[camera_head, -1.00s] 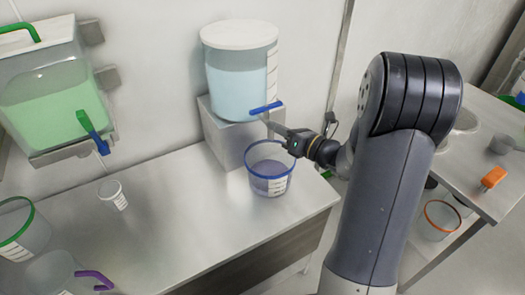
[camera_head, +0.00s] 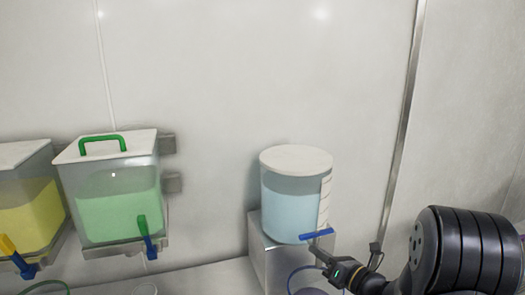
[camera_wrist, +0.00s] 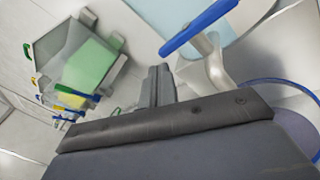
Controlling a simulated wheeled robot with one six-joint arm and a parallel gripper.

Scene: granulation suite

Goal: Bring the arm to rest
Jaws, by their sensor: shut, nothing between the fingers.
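My gripper (camera_head: 322,254) is at the lower right of the head view, at the front of the blue-liquid tank (camera_head: 291,208). Its fingers (camera_wrist: 158,86) are together and empty in the wrist view. The tank's blue tap handle (camera_head: 317,235) is just above the fingertips in the head view; it also shows up and right of the fingers in the wrist view (camera_wrist: 200,27). I cannot tell whether the fingers touch the tap.
The tank stands on a metal block (camera_head: 272,262). The blue-rimmed beaker (camera_head: 303,284) sits below my gripper, partly cut off. Green-liquid (camera_head: 118,205) and yellow-liquid (camera_head: 30,207) tanks hang on the wall at left. The wall above is clear.

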